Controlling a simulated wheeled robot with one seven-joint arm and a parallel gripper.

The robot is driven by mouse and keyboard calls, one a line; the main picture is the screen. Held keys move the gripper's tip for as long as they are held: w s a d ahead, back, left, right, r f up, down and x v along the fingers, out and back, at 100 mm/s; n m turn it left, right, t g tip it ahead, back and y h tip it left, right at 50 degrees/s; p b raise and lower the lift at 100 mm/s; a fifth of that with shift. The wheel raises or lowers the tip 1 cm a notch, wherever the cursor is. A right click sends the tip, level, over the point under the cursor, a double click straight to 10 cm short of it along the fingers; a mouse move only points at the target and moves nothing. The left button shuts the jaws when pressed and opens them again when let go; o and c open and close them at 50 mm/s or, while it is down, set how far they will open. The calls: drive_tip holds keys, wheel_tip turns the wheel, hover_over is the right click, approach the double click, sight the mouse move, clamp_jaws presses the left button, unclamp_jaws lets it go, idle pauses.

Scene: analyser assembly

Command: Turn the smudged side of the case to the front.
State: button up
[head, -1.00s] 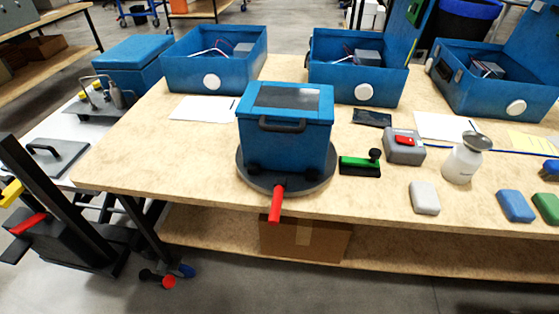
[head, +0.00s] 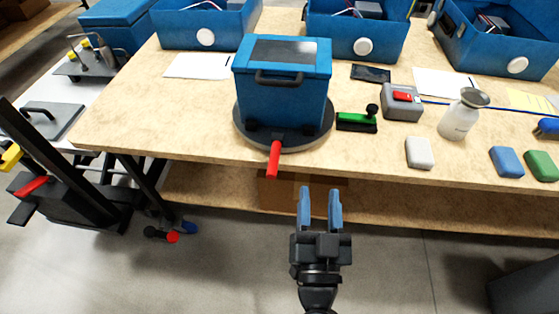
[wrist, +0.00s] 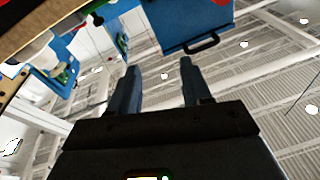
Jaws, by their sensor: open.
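The blue case (head: 282,100) stands upright on a round dark turntable (head: 318,142) near the front edge of the table. It has a dark window on top and a black handle on the side facing me. No smudge shows on the sides I can see; its far sides are hidden. A red lever (head: 274,160) sticks out from the turntable toward the front edge. My gripper (head: 320,190) is open and empty, in front of the table edge, right of the lever and apart from it. In the wrist view the case (wrist: 195,25) shows beyond the open fingers (wrist: 158,75).
Open blue cases (head: 355,40) stand at the back.

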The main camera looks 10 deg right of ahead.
drive_tip(key=g, duration=0.2)
approach(273, 164)
drive_tip(key=w, duration=0.2)
drive_tip(key=shift+w+d+f+m+h, duration=0.25)
drive_tip(key=shift+d+m+h, duration=0.15)
drive_tip(key=shift+g, duration=0.3)
drive_tip(key=x, duration=0.8)
drive_tip(key=shift+w+a+f, duration=0.15)
drive_tip(key=shift+w+a, duration=0.05)
drive_tip(key=shift+a, duration=0.05)
clamp_jaws()
